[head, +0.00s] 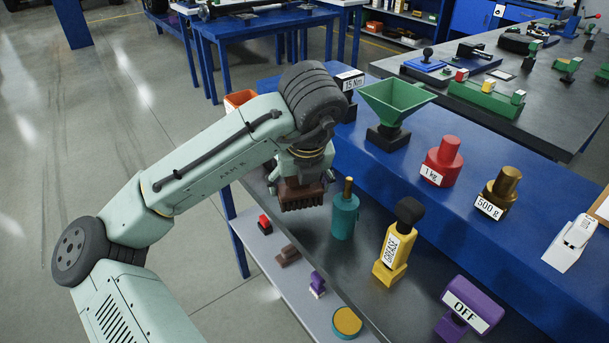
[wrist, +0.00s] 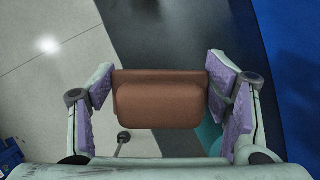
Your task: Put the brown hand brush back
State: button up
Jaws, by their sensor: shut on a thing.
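The brown hand brush (head: 301,195) is in my gripper (head: 303,172), with its dark bristles pointing down. In the wrist view the brush's brown back (wrist: 158,106) fills the space between the two purple-padded fingers (wrist: 160,82), which are shut on it. In the head view the brush is by the left end of the dark bench top (head: 352,268), left of a teal bottle with a brass top (head: 345,212). I cannot tell whether the bristles touch the bench top. My arm hides part of the bench and the orange bin behind.
Behind, a raised blue ledge carries a green funnel (head: 394,98) and red and brass weights. A lower pale shelf (head: 262,248) holds small items, including a brown block (head: 288,255).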

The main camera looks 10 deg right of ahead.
jog(key=w, duration=0.1)
jog(key=w+d, duration=0.1)
jog(key=w, duration=0.1)
jog(key=w+d+p, duration=0.1)
jog(key=w, duration=0.1)
jog(key=shift+w+d+f, duration=0.15)
jog(key=shift+d+f, duration=0.1)
jog(key=shift+f+p, duration=0.3)
jog(key=shift+f, duration=1.65)
jog(key=o, duration=1)
jog(key=shift+r, duration=0.2)
jog(key=b+v, duration=0.1)
jog(key=v, duration=1.1)
jog(key=shift+w, duration=0.1)
